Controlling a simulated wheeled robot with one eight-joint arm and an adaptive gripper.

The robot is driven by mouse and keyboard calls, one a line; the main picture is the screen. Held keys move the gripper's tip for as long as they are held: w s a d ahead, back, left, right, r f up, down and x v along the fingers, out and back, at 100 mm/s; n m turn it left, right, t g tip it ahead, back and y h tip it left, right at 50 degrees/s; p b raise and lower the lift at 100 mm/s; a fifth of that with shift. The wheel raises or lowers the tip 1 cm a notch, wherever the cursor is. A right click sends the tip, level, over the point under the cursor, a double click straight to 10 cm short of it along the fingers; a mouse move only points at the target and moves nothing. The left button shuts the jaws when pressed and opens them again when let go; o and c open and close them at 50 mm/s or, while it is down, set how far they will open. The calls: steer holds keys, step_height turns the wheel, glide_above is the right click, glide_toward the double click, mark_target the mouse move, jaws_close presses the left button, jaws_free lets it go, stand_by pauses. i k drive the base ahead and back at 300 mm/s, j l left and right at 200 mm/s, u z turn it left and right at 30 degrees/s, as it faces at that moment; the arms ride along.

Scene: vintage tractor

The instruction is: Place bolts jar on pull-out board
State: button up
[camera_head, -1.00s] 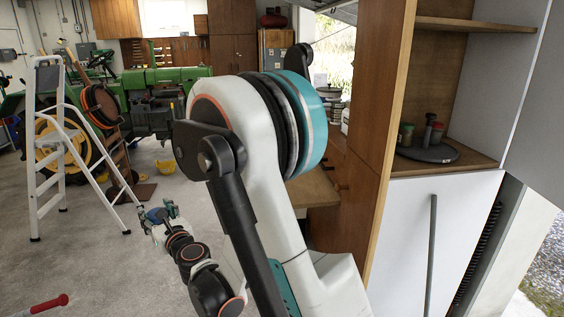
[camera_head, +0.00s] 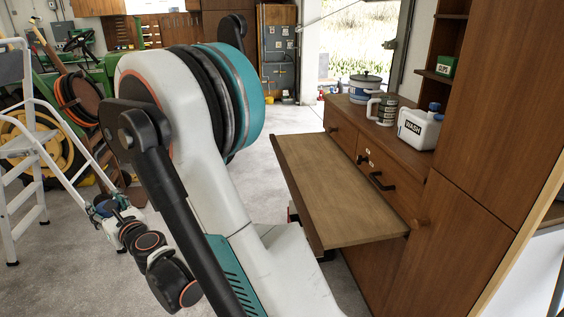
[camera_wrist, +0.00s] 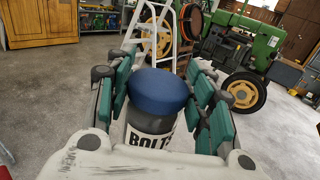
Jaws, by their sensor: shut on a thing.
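The bolts jar (camera_wrist: 148,138) fills the middle of the wrist view, with a blue lid (camera_wrist: 160,90) and a white label reading "BOLTS", partly cut off by my gripper's body. My gripper (camera_wrist: 160,100) is shut on it, with teal finger pads on both sides of the jar. In the head view my gripper (camera_head: 103,207) is small at the left, low over the floor, well away from the board. The pull-out board (camera_head: 345,190) is a bare wooden slab sticking out from the brown cabinet, to the right of my arm.
A white WASH jug (camera_head: 418,128), a mug (camera_head: 386,108) and a lidded pot (camera_head: 365,88) stand on the counter behind the board. A white stepladder (camera_head: 25,140) and a hose reel (camera_head: 80,98) stand at the left. The board's top is clear.

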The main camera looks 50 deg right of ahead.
mark_target(318, 182)
steer(key=i+z, duration=0.25)
steer(key=i, duration=0.25)
steer(key=i+j+z, duration=0.25)
steer(key=i, duration=0.25)
steer(key=i+j+z, duration=0.2)
steer(key=i, duration=0.3)
steer(key=z, duration=2.4)
